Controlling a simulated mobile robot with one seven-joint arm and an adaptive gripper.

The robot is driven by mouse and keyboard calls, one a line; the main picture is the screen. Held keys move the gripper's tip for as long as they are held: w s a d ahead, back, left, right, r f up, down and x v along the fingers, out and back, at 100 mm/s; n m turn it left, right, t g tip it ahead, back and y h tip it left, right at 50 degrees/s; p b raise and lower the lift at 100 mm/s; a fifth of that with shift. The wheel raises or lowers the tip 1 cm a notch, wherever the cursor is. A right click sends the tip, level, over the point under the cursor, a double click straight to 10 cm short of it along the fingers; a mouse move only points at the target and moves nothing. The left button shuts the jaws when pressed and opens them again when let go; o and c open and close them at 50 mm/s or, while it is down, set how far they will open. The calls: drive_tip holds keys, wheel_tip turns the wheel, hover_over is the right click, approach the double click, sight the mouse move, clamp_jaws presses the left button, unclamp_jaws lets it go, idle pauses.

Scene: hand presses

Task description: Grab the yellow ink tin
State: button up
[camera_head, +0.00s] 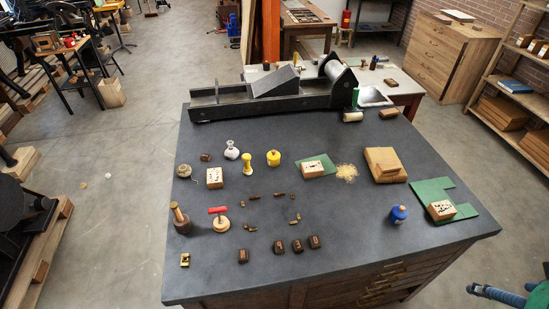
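A squat yellow tin (273,159) with a small knob on its lid stands upright on the dark grey worktop (330,225), left of the middle and towards the back. Just to its left is a second yellow item (247,166), taller and narrow-waisted. A blue tin (398,214) of similar kind stands at the right.
A white bottle (231,150), a block (215,178) and a green sheet with a block (316,167) stand around the yellow tin. A long black press (270,97) lines the back edge. Small dark pieces lie in front.

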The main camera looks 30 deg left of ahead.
drive_tip(key=shift+c, duration=1.2)
